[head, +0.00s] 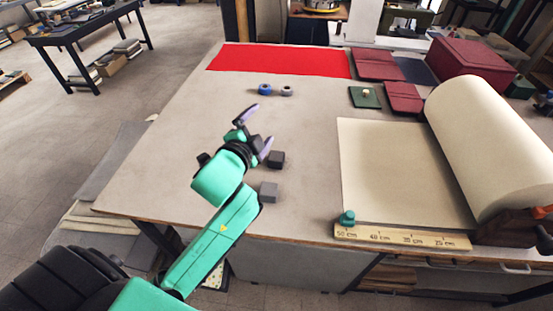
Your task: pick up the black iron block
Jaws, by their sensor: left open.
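A small black block (277,159) sits on the worktable, just right of my left gripper's nearer finger. A grey block (268,192) of similar size sits a little nearer the front edge. My left gripper (260,131) is open and empty, with its two purple-grey fingers spread. Its nearer finger looks close to the black block; I cannot tell whether they touch. My right gripper does not show.
The worktable (185,150) is bare to the left. A large cream roll (490,150), a wooden ruler (400,238) and dark red covers (403,97) fill the right.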

